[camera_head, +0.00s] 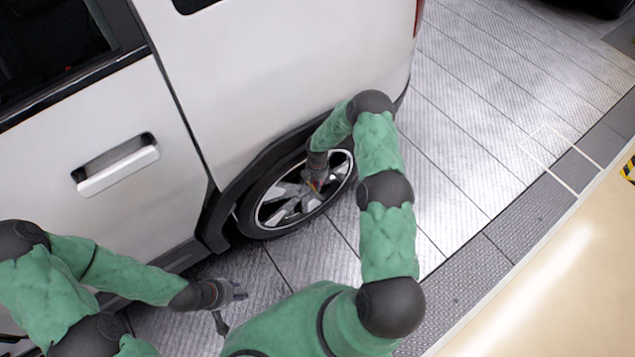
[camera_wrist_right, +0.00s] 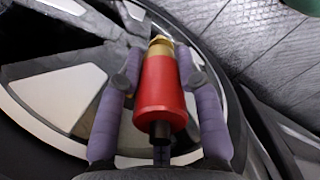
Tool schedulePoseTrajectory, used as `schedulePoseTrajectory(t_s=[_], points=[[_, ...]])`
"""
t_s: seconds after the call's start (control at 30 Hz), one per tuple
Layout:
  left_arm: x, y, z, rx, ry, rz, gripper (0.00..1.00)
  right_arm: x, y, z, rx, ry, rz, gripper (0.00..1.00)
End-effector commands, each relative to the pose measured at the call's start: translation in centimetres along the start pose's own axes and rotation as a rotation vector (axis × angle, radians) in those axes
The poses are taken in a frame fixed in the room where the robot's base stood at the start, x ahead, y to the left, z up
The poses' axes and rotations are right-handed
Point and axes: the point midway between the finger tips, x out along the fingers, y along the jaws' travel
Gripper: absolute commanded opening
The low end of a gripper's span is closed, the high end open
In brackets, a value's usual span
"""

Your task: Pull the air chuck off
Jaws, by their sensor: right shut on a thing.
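The air chuck (camera_wrist_right: 160,95) is a red cylinder with a brass end and a dark stub at its near end. My right gripper (camera_wrist_right: 160,70) is shut on it, with a purple finger on each side. In the head view my right gripper (camera_head: 317,180) is at the wheel (camera_head: 285,200), in front of the spokes. The valve stem is hidden, and I cannot tell whether the brass end is on it. My left gripper (camera_head: 235,308) is open and empty, low over the floor left of the wheel.
The white car (camera_head: 260,70) fills the upper left, with its door handle (camera_head: 118,168) above my left arm. The ribbed metal floor (camera_head: 480,150) right of the car is clear. A beige surface (camera_head: 560,290) lies at the lower right.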

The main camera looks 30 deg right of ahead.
Motion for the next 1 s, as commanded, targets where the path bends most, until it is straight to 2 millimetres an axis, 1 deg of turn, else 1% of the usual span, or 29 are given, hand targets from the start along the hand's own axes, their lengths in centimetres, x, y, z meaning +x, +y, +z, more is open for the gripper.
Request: schedulePoseTrajectory(t_s=[0.03,0.8,1.0], points=[[-0.2,0.1,0.0,0.000,0.000,0.000,0.40,-0.4,0.0,0.0,0.000,0.000,0.000,0.11],[-2.0,0.7,0.1,0.000,0.000,0.000,0.40,-3.7,0.0,0.0,0.000,0.000,0.001,0.11],[-2.4,0.8,0.1,0.000,0.000,0.000,0.40,-4.2,0.0,0.0,0.000,0.000,0.000,0.11]])
